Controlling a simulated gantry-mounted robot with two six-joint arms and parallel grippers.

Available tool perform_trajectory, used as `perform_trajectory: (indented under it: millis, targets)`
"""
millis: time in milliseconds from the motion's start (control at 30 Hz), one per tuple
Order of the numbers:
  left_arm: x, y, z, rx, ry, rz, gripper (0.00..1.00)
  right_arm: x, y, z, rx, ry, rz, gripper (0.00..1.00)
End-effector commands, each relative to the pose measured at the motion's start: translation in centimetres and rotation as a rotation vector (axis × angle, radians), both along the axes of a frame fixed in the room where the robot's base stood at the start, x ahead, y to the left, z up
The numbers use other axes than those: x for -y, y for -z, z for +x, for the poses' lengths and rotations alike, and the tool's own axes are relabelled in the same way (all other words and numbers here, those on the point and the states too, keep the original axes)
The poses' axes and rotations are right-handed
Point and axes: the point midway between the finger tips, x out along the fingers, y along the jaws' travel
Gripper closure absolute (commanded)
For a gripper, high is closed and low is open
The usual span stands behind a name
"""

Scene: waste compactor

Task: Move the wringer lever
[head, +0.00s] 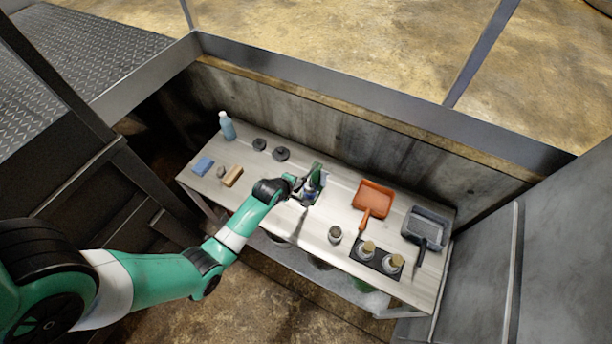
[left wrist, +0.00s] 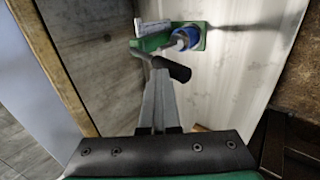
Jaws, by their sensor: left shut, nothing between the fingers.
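The wringer (head: 316,178) stands on the middle of the table, a small green and grey device. In the left wrist view the wringer (left wrist: 205,38) shows a green base, a blue round part and a light grey block. Its lever (left wrist: 173,67) has a dark rounded grip that points toward me. My left gripper (head: 299,190) is at the near left side of the wringer. In the left wrist view its fingers (left wrist: 158,78) are shut and empty, with the tips at the lever's dark grip; whether they touch it I cannot tell. My right gripper is out of view.
On the table (head: 300,228), a blue bottle (head: 227,126), a blue sponge (head: 202,166), a tan block (head: 232,176) and dark discs (head: 281,154) lie left. A wall (head: 330,120) stands behind.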

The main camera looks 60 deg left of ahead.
Motion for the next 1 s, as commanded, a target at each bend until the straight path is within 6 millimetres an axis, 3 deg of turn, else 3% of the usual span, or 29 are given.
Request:
perform_trajectory:
  millis: [1000]
  targets:
    - [0.0,1.4,0.0,-0.001,0.0,-0.001,1.0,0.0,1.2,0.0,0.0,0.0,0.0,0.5]
